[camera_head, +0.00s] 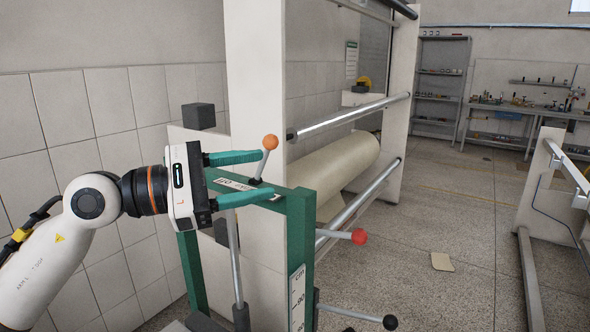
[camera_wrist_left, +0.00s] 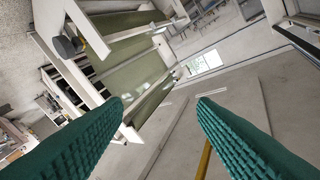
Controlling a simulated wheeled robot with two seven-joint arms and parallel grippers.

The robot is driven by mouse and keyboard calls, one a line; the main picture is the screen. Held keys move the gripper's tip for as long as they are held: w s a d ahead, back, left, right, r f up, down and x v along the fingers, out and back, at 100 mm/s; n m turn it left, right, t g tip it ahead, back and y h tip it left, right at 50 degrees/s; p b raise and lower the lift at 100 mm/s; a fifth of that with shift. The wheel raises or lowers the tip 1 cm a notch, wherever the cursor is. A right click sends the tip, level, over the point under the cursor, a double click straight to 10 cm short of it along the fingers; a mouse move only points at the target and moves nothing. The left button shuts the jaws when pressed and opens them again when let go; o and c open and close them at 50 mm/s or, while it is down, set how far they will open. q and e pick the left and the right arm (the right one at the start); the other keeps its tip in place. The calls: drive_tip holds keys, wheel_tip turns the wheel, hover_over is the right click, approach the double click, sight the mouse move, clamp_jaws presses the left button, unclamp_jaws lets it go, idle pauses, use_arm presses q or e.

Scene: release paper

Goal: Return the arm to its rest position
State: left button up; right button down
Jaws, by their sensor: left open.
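My left gripper (camera_head: 266,174) is open, with its two green fingers pointing right, at the top of a green frame (camera_head: 300,215). A lever with an orange ball (camera_head: 270,142) stands at the fingertips; I cannot tell whether they touch it. In the left wrist view the green ribbed fingers (camera_wrist_left: 158,104) are wide apart, with nothing gripped between them. My left arm (camera_head: 60,250) reaches in from the left. My right gripper is not in view.
A pale paper roll (camera_head: 340,170) sits in the white machine frame (camera_head: 255,90). A red-ball lever (camera_head: 359,237) and a black-knob lever (camera_head: 389,322) stick out below. A rack (camera_head: 543,165) stands at right. The floor between is mostly clear, with one small sheet (camera_head: 442,262).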

use_arm(q)
drive_tip(key=a+f+m+t+y, duration=0.4)
drive_tip(key=a+f+m+y, duration=0.15)
drive_tip(key=f+m, duration=0.35)
drive_tip(key=s+a+f+m+t+y, duration=0.1)
drive_tip(key=a+f+m+t+y, duration=0.25)
drive_tip(key=f+m+y, duration=0.5)
drive_tip(key=a+f+m+t+y, duration=0.3)
drive_tip(key=a+f+m+y, duration=0.3)
drive_tip(key=f, duration=0.6)
drive_tip(key=s+f+n+g+h, duration=0.1)
drive_tip(key=s+f+n+g, duration=0.2)
drive_tip(key=s+f+g, duration=0.55)
drive_tip(key=s+f+n+g+h, duration=0.2)
drive_tip(key=s+f+n+g, duration=0.15)
drive_tip(key=s+f, duration=0.95)
drive_tip(key=s+d+f+g, duration=0.1)
drive_tip(key=s+f+g, duration=0.15)
drive_tip(key=f, duration=2.05)
drive_tip(key=s+a+f+g, duration=0.1)
drive_tip(key=s+a+f, duration=0.2)
drive_tip(key=s+f, duration=1.4)
drive_tip(key=shift+s+f+m, duration=0.2)
drive_tip(key=shift+s+m, duration=0.1)
drive_tip(key=shift+s, duration=0.05)
